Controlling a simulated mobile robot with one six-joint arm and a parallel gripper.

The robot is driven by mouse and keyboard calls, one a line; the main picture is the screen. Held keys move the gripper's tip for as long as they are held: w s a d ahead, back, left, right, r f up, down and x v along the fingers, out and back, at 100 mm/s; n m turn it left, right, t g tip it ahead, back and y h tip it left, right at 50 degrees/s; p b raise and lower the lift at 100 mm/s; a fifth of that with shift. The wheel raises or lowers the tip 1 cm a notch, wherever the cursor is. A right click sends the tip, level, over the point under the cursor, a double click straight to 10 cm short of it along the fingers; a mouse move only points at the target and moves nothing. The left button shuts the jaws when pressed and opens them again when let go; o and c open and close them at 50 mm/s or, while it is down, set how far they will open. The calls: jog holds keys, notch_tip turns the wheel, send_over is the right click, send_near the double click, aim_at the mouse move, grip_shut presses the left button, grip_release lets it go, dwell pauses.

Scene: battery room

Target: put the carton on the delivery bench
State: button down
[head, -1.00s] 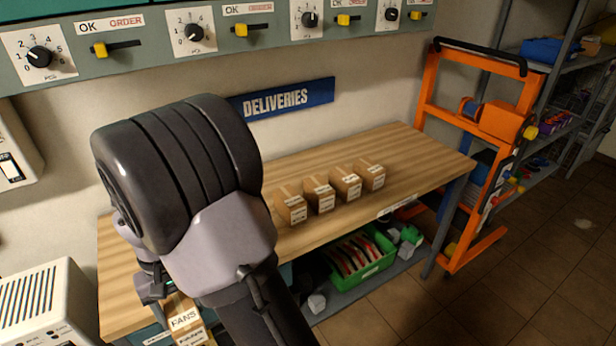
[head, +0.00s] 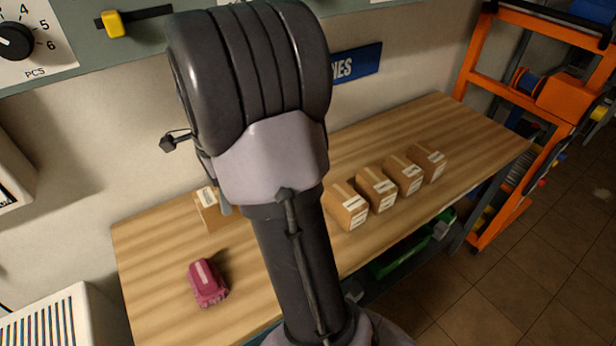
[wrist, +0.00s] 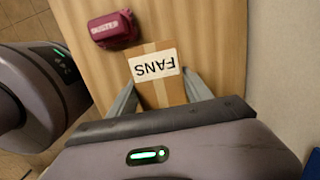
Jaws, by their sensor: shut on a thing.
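The carton (wrist: 162,90) is a brown box with a taped top and a white label reading FANS. My gripper (wrist: 157,88) is shut on it, with one grey finger on each side in the wrist view. In the head view the carton (head: 208,214) shows left of my arm, over the back left part of the delivery bench (head: 150,250). My arm hides part of it and most of the gripper there. I cannot tell whether its base touches the wooden top.
A dark pink object (head: 207,284) lies on the bench in front of the carton; the wrist view shows it too (wrist: 113,29). Several small cartons (head: 376,190) stand in a row right of my arm. A blue DELIVERIES sign is partly hidden on the wall. An orange frame (head: 520,85) stands at right.

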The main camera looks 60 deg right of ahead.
jog(key=shift+s, duration=0.2)
jog(key=f+b, duration=0.2)
jog(key=f, duration=0.3)
jog(key=f+b, duration=0.2)
jog(key=f, duration=0.3)
jog(key=shift+s, duration=0.2)
jog(key=shift+b, duration=0.3)
jog(key=shift+f, duration=0.15)
jog(key=shift+c, duration=2.2)
grip_release()
jog(key=r+p, duration=0.1)
jog(key=r, duration=0.3)
jog(key=r+p, duration=0.2)
jog(key=r, duration=0.2)
jog(key=d+r+p, duration=0.1)
jog(key=r+p, duration=0.1)
jog(key=r, duration=0.2)
jog(key=shift+s+r, duration=0.25)
jog(key=shift+s, duration=0.05)
